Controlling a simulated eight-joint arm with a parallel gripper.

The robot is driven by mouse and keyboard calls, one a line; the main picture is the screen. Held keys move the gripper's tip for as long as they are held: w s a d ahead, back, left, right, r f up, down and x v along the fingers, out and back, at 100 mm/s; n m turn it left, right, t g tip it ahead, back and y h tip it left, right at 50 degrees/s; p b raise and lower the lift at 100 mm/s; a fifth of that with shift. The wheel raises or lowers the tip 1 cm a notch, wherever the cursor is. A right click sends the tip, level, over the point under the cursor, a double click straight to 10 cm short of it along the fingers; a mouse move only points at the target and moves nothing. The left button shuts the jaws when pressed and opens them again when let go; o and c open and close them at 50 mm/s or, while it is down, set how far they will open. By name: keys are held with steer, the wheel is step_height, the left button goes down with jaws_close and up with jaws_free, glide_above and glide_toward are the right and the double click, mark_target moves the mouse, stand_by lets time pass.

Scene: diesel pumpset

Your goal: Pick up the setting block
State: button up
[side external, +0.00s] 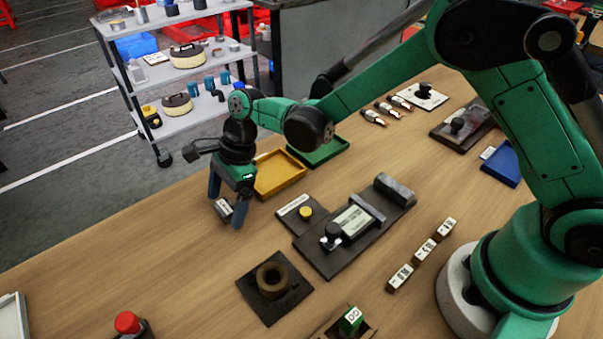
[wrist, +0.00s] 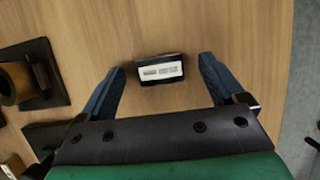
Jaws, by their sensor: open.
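A small dark block with a white printed label, which looks like the setting block (wrist: 160,69), lies on the wooden table in the wrist view. In the side view the block (side external: 223,207) is low between my fingers, partly hidden by them. My gripper (side external: 225,211) points down over the table, left of the yellow tray. In the wrist view my gripper (wrist: 163,66) is open, with one blue finger on each side of the block and a clear gap on both sides. The label is too small to read.
A yellow tray (side external: 281,174) stands close to the right of my gripper, with a green tray (side external: 318,151) behind it. A dark plate with a yellow knob (side external: 306,213) and a ring on a dark base (side external: 273,279) are nearby. Bare table lies to the left.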

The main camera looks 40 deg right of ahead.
mark_target(227, 205)
steer(key=shift+a+f, duration=0.1)
steer(key=shift+f, duration=0.1)
jaws_close()
steer(key=shift+r, duration=0.1)
step_height(227, 205, up, 20)
stand_by(0.6)
